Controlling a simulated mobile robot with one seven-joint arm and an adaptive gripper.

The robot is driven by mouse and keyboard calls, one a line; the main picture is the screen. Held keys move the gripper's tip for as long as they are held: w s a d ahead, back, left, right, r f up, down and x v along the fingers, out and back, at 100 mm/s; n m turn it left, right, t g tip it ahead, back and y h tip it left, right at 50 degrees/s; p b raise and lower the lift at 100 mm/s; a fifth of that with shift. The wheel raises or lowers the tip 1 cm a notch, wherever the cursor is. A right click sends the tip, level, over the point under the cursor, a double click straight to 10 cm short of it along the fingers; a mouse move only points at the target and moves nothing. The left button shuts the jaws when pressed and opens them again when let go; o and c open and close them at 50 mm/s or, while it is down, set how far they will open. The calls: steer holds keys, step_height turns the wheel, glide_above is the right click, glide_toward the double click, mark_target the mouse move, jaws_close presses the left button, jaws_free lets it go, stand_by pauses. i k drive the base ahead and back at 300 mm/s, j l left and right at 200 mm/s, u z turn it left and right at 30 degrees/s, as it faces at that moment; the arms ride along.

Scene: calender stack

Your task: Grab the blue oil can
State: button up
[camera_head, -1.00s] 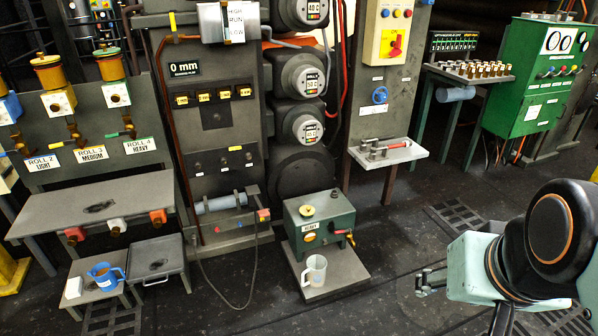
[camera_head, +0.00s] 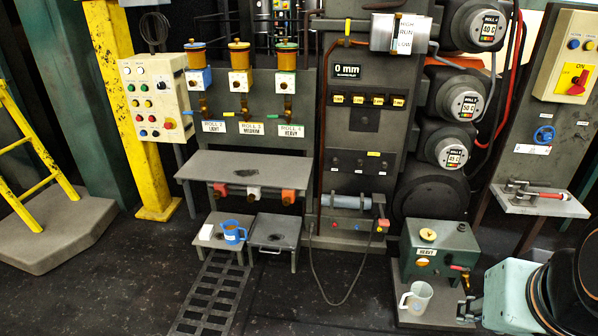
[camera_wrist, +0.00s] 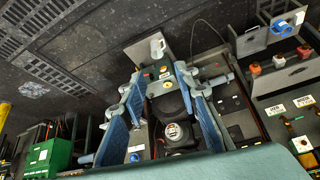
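The blue oil can (camera_head: 234,233) is a small blue vessel with a handle. It stands upright on a low grey stand (camera_head: 206,241) at lower left of centre in the head view. In the wrist view the blue can (camera_wrist: 282,27) shows near the upper right corner, well apart from my fingers. My gripper (camera_wrist: 160,76) is open, with its two blue-grey fingers spread and nothing held between them. In the head view only part of my arm shows at the lower right, far to the right of the can.
A grey shelf (camera_head: 238,173) with red and white knobs overhangs behind the can. A yellow post (camera_head: 112,90) stands left. Floor before the can is clear, with a grate (camera_head: 209,300).

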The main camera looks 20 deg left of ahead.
mark_target(233, 232)
steer(key=u, duration=1.45)
steer(key=i+j+u, duration=0.15)
steer(key=i, duration=0.35)
